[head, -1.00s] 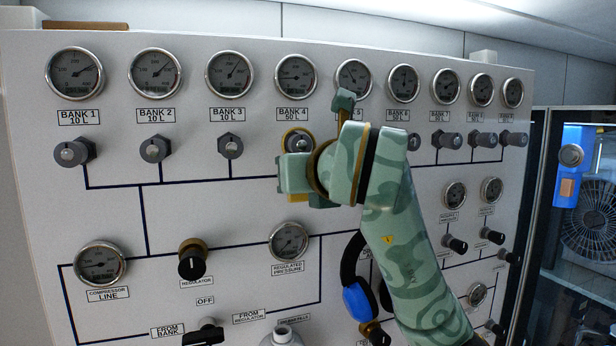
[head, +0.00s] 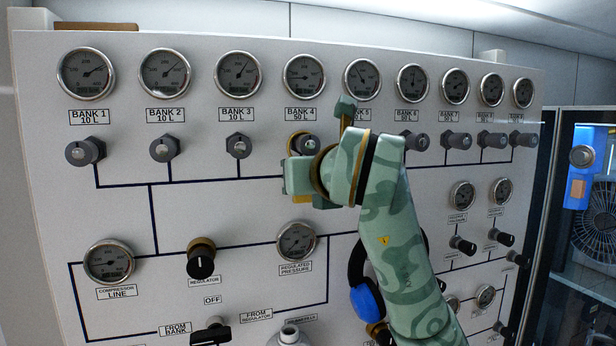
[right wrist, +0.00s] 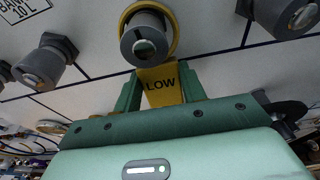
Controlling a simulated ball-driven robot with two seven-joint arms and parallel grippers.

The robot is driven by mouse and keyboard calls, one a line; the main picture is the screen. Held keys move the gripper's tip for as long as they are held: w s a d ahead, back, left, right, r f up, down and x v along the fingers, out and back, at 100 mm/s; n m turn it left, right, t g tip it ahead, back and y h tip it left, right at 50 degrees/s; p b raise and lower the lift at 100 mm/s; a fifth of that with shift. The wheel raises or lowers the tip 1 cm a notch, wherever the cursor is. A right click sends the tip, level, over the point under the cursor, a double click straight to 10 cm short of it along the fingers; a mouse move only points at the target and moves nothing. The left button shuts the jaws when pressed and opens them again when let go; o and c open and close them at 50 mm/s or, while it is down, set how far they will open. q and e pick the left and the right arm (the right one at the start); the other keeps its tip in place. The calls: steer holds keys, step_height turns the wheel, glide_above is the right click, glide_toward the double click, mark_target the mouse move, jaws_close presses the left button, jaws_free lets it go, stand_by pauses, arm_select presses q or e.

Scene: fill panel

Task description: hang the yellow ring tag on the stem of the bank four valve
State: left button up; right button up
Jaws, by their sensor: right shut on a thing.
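The yellow ring tag has a round ring (right wrist: 173,36) and a flat plate marked LOW (right wrist: 161,84). In the right wrist view the ring encircles the grey bank four valve (right wrist: 144,46), with the plate hanging below its knob. Whether the ring rests on the stem is hidden by the knob. My right gripper (right wrist: 160,76) is shut on the plate, one green finger on each side. In the head view the valve (head: 308,145) sits below the BANK 4 label, with some yellow ring (head: 291,143) around it, and my right gripper (head: 298,176) is just below. My left gripper is not in view.
Neighbouring valves stand out on both sides, bank three (head: 239,145) and bank six (head: 417,141). Gauges line the top of the white panel (head: 200,215). A headset with a blue cup (head: 366,301) hangs behind my right forearm. Open space lies left of the gripper.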

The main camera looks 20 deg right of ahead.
steer(key=o, duration=1.1)
steer(key=b+v, duration=0.2)
steer(key=v, duration=1.4)
steer(key=shift+s, duration=0.15)
